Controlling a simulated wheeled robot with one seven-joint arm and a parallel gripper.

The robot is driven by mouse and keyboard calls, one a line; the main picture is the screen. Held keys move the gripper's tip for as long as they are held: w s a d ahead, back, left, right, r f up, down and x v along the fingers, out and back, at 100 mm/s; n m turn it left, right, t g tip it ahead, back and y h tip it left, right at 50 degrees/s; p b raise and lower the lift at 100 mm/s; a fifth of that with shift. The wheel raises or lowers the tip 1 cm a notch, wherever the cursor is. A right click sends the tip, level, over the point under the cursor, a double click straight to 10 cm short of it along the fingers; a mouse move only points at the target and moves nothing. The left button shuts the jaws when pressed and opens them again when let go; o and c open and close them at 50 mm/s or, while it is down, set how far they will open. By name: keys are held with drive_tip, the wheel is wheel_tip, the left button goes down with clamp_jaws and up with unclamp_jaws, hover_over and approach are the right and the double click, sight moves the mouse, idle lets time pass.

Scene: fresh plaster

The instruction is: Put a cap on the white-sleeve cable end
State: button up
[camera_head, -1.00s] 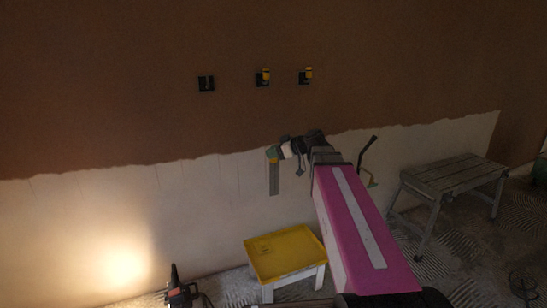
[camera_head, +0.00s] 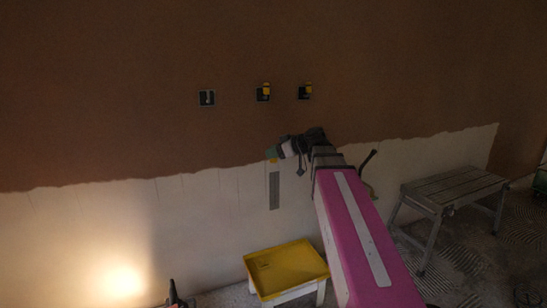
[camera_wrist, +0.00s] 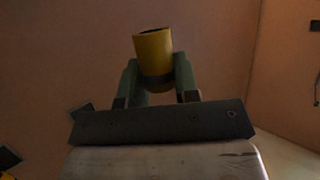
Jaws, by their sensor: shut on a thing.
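My gripper (camera_head: 275,154) is shut on a yellow cap (camera_wrist: 153,56), which stands between the green fingers in the wrist view with its dark open end up. In the head view only a bit of yellow shows at the fingertips, in front of the wall below the boxes. The left black wall box (camera_head: 203,98) has a short pale cable end (camera_head: 208,97) showing, with no yellow on it; it looks like the white-sleeve one. The middle box (camera_head: 260,97) and right box (camera_head: 302,96) each show a yellow cap (camera_head: 266,88) (camera_head: 308,87).
The wall is brown above and pale below. A narrow grey strip (camera_head: 274,190) shows below my gripper. A yellow-topped stool (camera_head: 286,268) and a grey bench (camera_head: 455,186) stand on the floor. The wall between my gripper and the boxes is clear.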

wheel_tip(320, 180, up, 32)
drive_tip(key=shift+f, duration=0.15)
idle(3.9)
idle(0.9)
